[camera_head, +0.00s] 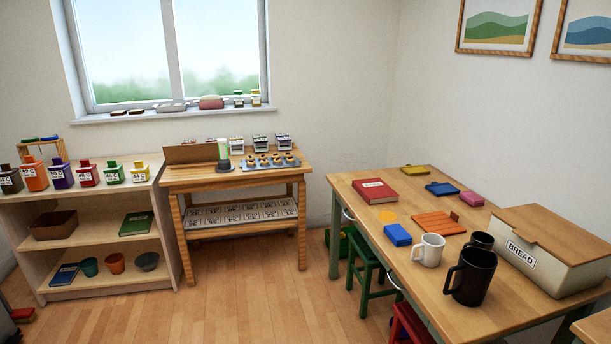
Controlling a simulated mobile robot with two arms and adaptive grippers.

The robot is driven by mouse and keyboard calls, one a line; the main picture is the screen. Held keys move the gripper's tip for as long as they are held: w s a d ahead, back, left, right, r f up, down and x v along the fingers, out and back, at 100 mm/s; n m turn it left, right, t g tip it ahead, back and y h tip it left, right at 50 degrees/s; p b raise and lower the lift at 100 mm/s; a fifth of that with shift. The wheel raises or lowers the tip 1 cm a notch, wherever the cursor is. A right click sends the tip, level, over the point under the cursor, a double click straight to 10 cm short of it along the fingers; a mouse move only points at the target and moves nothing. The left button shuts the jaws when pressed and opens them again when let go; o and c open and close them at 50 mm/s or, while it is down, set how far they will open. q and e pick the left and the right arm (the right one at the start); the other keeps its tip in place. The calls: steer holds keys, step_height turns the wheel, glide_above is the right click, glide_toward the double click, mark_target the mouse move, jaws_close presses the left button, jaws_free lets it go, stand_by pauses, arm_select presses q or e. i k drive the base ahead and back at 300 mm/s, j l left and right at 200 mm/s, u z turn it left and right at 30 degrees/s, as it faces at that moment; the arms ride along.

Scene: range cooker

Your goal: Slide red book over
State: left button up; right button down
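A red book (376,191) lies flat on the wooden table (436,268) at the right, near the table's far left corner. Its cover is up, with a small white label on it. A yellow-orange round spot (388,216) lies on the table just in front of the book. Neither of my grippers shows in the head view.
A green stool (366,276) stands at the table's left side.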

mark_target(374, 191)
steer(key=i, duration=1.95)
